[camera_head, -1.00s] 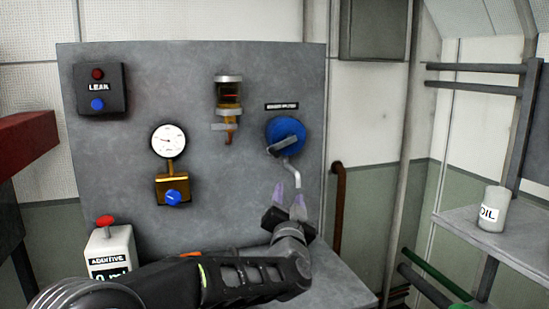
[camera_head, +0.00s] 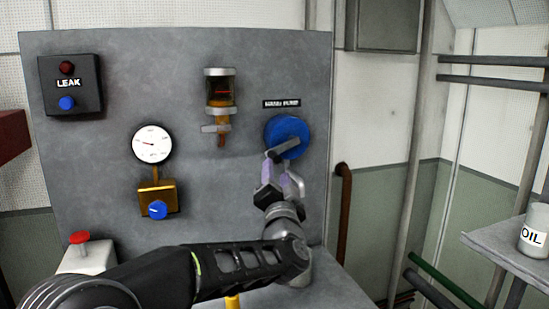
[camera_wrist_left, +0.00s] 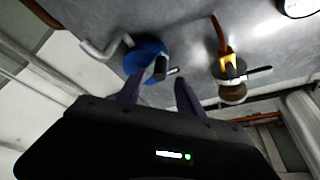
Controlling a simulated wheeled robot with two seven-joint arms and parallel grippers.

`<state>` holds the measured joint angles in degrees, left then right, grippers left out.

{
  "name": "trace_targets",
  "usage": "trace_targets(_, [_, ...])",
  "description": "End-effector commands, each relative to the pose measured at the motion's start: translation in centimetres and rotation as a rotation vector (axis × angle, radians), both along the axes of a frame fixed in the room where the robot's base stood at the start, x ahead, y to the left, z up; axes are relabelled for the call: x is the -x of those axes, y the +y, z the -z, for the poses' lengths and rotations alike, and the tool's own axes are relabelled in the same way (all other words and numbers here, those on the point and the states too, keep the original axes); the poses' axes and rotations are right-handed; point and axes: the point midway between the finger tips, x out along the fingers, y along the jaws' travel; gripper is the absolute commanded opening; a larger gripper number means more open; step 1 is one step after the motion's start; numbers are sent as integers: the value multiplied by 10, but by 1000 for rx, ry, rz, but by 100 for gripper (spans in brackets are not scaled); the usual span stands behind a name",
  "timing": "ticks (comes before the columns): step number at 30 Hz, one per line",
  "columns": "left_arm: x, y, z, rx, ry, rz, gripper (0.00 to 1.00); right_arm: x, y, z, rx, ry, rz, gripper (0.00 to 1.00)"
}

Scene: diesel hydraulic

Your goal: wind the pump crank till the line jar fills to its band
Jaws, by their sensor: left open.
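The pump (camera_head: 287,133) is a blue disc on the grey panel, with a grey lever (camera_head: 284,148) across its front. A bent pale crank rod (camera_head: 298,184) hangs below it and shows left of the blue disc in the left wrist view (camera_wrist_left: 103,48). My left gripper (camera_head: 279,172) is open just under the pump. In the wrist view its purple fingers straddle the lever's end (camera_wrist_left: 159,70); contact cannot be told. The line jar (camera_head: 220,90) is a glass cylinder with dark amber contents, left of the pump. Its band and level are unclear. My right gripper is out of view.
A white gauge (camera_head: 152,145) sits above a brass valve with a blue knob (camera_head: 158,210). A leak box (camera_head: 70,85) is at upper left. An oil cup (camera_head: 535,230) is on the right shelf.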

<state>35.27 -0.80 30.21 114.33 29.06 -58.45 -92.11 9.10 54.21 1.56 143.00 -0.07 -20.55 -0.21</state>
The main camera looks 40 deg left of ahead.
Motion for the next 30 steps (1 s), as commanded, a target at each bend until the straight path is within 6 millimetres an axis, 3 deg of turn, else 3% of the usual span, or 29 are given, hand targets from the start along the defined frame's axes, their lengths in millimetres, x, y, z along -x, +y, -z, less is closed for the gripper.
trace_targets(15, [-50, 42, -20, 1, 0, 0, 43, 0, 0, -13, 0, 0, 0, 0])
trace_targets(26, [-55, 46, -21, 0, 0, 0, 43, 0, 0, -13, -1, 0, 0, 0])
trace_targets(30, [-55, 46, -21, 0, 0, 0, 32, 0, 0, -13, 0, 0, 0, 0])
